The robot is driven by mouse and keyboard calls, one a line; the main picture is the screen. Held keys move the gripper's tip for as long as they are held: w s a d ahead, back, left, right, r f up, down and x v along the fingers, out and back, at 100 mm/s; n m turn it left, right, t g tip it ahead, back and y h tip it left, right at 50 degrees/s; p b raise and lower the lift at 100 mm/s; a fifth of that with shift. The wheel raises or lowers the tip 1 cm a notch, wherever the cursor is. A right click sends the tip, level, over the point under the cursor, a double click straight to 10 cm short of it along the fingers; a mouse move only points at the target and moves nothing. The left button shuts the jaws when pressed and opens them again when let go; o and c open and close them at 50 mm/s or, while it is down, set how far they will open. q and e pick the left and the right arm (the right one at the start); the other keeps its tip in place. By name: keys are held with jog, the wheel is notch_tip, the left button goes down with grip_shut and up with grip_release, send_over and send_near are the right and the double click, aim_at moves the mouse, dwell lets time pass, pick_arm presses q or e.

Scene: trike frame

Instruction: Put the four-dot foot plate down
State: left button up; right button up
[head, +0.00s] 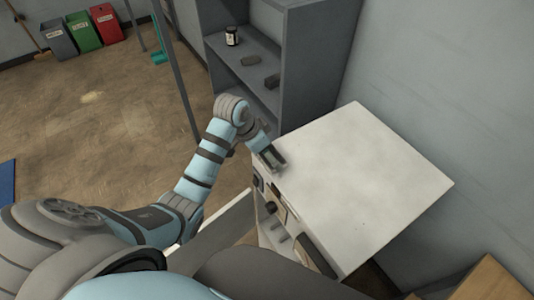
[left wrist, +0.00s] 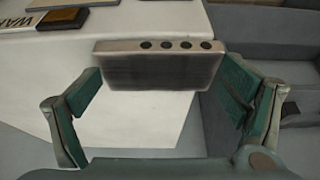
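The four-dot foot plate (left wrist: 158,68) is a grey block with a row of dark dots along its pale edge. In the left wrist view it spans the space between the fingertips of my left gripper (left wrist: 161,66), with a pad against each end. In the head view my left gripper (head: 278,164) is low over the left corner of the white worktop (head: 360,180). The plate is mostly hidden there by the fingers, and I cannot tell whether it touches the worktop. My right gripper is not in view.
A grey shelf unit (head: 296,60) stands behind the worktop, with a jar (head: 232,36) and dark pieces on it. Dark fittings line the worktop's left side. A wooden box (head: 492,281) is at lower right. Most of the worktop is clear.

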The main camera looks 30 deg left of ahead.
pick_arm(q)
jog(key=shift+s+d, duration=0.1)
jog(key=shift+s, duration=0.05)
jog(key=c, duration=0.6)
jog(key=shift+s+f, duration=0.1)
jog(key=c, duration=0.4)
jog(key=shift+c, duration=0.8)
jog(key=shift+r, duration=0.8)
grip_shut()
notch_tip(320, 180, up, 8)
jog(key=shift+w+r, duration=0.2)
jog(key=shift+w, duration=0.1)
jog(key=o, duration=1.2)
grip_release()
